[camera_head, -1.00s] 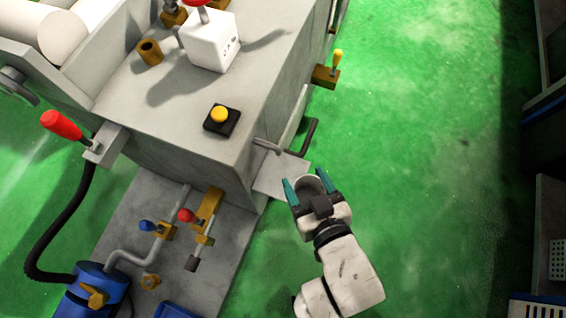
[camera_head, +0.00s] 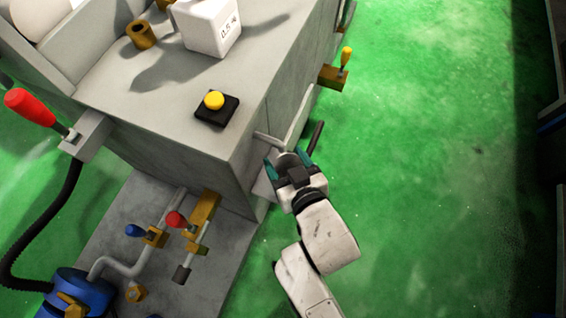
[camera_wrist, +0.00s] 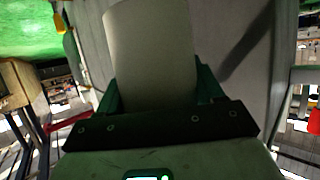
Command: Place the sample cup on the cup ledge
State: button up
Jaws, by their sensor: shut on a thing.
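The sample cup is a pale grey cylinder (camera_wrist: 150,50) standing between the two teal fingers in the wrist view. In the head view only a little of the cup (camera_head: 287,160) shows in the jaws. My gripper (camera_head: 288,162) is shut on the cup, beside the machine's right side. The cup ledge, a flat grey plate (camera_head: 262,189) at the machine's lower right side, is mostly hidden behind my gripper. I cannot tell whether the cup touches it.
A grey bent pipe (camera_head: 270,140) and a dark rod (camera_head: 315,137) stick out close to my gripper. The grey machine (camera_head: 150,105) rises at left, with a yellow button (camera_head: 214,100) on top. Brass valves (camera_head: 203,210) stand lower left. Green floor (camera_head: 440,180) at right is clear.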

aim_at(286, 168)
jog(key=w+f, duration=0.1)
jog(key=w+f+b, duration=0.1)
jog(key=f, duration=0.1)
jog(key=shift+w+a, duration=0.15)
jog(key=shift+a, duration=0.15)
jog(key=shift+w+a+f+b, duration=0.15)
jog(key=shift+f+b, duration=0.25)
jog(key=shift+f, duration=0.5)
jog(key=shift+w+d+f+b, duration=0.1)
jog(key=shift+f+b, duration=0.25)
jog(key=shift+f, duration=0.5)
jog(key=shift+f, duration=0.15)
jog(key=o, duration=0.8)
jog(key=shift+o, duration=0.2)
jog(key=shift+s+r, duration=0.15)
jog(key=shift+r, duration=0.1)
jog(key=p+v, duration=0.3)
jog(key=v, duration=0.8)
jog(key=shift+s+d+p, duration=0.25)
jog(key=shift+s+p, duration=0.05)
